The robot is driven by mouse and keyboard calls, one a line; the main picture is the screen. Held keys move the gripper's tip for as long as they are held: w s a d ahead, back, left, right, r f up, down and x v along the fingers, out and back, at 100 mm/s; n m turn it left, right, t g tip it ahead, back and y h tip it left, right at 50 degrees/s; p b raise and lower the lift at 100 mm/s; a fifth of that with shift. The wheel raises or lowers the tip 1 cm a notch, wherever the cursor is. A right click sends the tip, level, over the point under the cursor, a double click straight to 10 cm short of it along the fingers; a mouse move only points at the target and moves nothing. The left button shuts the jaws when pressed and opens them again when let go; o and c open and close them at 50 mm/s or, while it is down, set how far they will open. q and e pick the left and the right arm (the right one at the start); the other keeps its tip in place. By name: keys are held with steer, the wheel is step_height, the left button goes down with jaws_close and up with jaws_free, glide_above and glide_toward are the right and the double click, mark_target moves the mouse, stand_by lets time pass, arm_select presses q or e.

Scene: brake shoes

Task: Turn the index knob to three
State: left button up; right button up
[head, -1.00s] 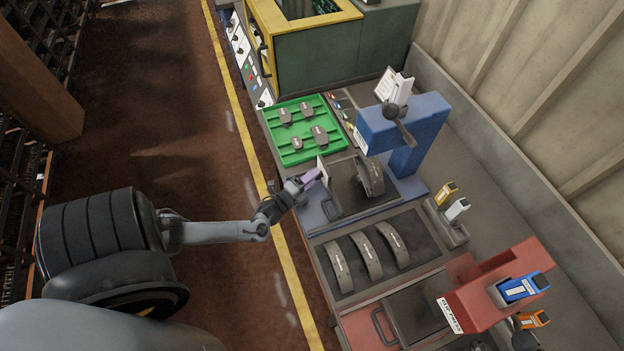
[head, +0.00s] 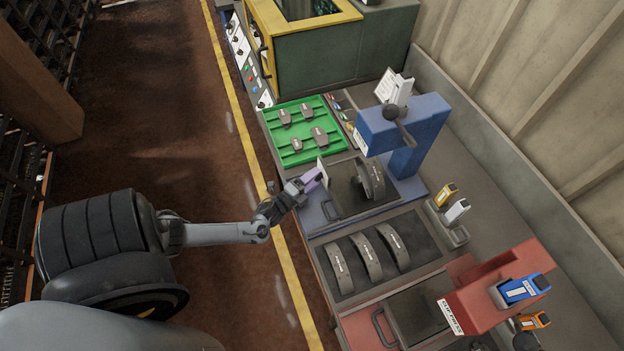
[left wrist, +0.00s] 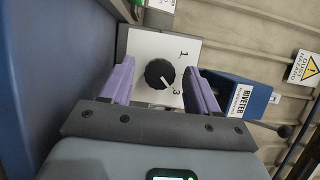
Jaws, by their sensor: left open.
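The index knob (left wrist: 160,74) is round and black, on a white plate (left wrist: 142,46) with the digits 1 and 3 showing. Its white pointer line slants down and right, toward the 3. My left gripper (left wrist: 159,68) has two purple fingers, open, one on each side of the knob with a gap to both. Any other digit on the plate is hidden or out of sight. In the head view my left gripper (head: 312,180) is at the plate (head: 322,170) on the front of the blue riveter (head: 402,130); the knob is hidden there. My right gripper is not in view.
A green tray (head: 268,127) with several small parts lies behind the gripper. A dark tray (head: 415,228) with three curved brake shoes lies nearer, beside the red press (head: 480,295). The floor aisle (head: 190,180) left of the bench is open.

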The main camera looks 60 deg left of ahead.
arm_select(q)
steer(key=shift+s, duration=0.1)
steer(key=v, duration=1)
steer(key=shift+s, duration=0.3)
steer(key=shift+d, duration=0.1)
